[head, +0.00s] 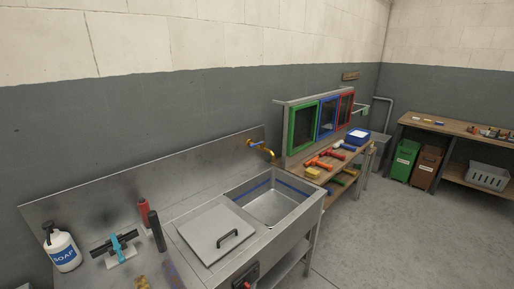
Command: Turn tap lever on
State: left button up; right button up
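A brass-coloured tap (264,149) is mounted on the steel backsplash above the open sink basin (272,204). A small blue part, which looks like the tap lever (249,142), shows at its left end near the wall. It is too small to tell its exact angle, and I see no water stream. Neither of my grippers shows in the head view.
A flat lid with a black handle (221,236) lies left of the basin. A bench (366,165) with coloured tools is right. Open floor lies at right.

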aim_at(262, 142)
jog(key=i+l, duration=0.8)
jog(key=l, duration=0.2)
jog(key=i+l+z, duration=0.15)
jog(key=i+l, duration=0.7)
jog(key=l, duration=0.15)
